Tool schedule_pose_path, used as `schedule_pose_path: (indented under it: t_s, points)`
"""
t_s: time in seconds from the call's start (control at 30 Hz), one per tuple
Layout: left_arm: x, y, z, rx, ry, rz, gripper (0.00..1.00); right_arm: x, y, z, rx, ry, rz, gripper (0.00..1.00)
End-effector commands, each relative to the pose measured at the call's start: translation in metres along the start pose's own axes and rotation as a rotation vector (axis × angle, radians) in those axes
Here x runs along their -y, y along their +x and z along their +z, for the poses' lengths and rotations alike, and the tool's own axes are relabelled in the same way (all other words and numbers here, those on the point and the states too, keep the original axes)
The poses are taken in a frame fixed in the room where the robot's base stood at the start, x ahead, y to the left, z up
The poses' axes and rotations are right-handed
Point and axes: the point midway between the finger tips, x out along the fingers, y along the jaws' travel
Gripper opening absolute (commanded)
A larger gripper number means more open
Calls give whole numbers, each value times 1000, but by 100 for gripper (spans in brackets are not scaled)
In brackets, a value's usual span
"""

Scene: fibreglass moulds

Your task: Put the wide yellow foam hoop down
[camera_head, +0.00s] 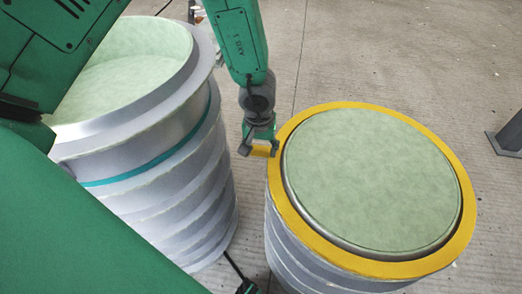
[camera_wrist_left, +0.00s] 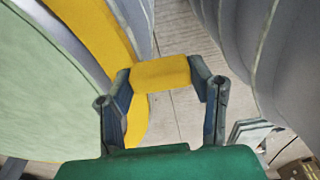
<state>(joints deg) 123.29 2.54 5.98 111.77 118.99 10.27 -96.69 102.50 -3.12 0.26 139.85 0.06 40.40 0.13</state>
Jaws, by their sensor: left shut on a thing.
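The wide yellow foam hoop (camera_head: 452,152) lies around the rim of the right-hand mould (camera_head: 372,180), encircling its pale green top. A short yellow tab sticks out from the hoop's left side. My left gripper (camera_head: 262,150) is shut on this tab, just left of the mould's rim. In the left wrist view the tab (camera_wrist_left: 160,74) sits between the two fingers, and the hoop's band (camera_wrist_left: 92,32) runs along the mould's edge. Whether the hoop rests fully on the rim all the way round cannot be told. My right gripper does not show.
A second grey ribbed mould (camera_head: 165,150) with a pale green inside and a teal band stands close on the left. A narrow floor gap (camera_head: 250,205) separates the moulds. A dark metal post foot (camera_head: 508,135) stands at the right edge. The floor behind is open.

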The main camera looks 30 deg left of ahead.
Motion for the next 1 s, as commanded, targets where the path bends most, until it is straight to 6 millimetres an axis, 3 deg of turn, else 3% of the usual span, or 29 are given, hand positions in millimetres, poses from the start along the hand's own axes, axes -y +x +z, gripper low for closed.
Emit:
schedule_pose_path:
  t_s: [0.27,0.3,0.33,0.37,0.73,0.87,1.0]
  points:
    - [0,1,0,0,0,-1,19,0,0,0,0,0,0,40]
    - [0,1,0,0,0,-1,54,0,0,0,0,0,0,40]
    - [0,1,0,0,0,-1,65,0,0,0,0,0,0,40]
    - [0,1,0,0,0,-1,68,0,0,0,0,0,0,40]
    - [0,-3,0,-1,0,-1,68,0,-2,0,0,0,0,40]
    - [0,-21,-1,0,-1,2,68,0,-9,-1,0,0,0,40]
    - [0,-53,-1,0,-3,3,68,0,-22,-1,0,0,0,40]
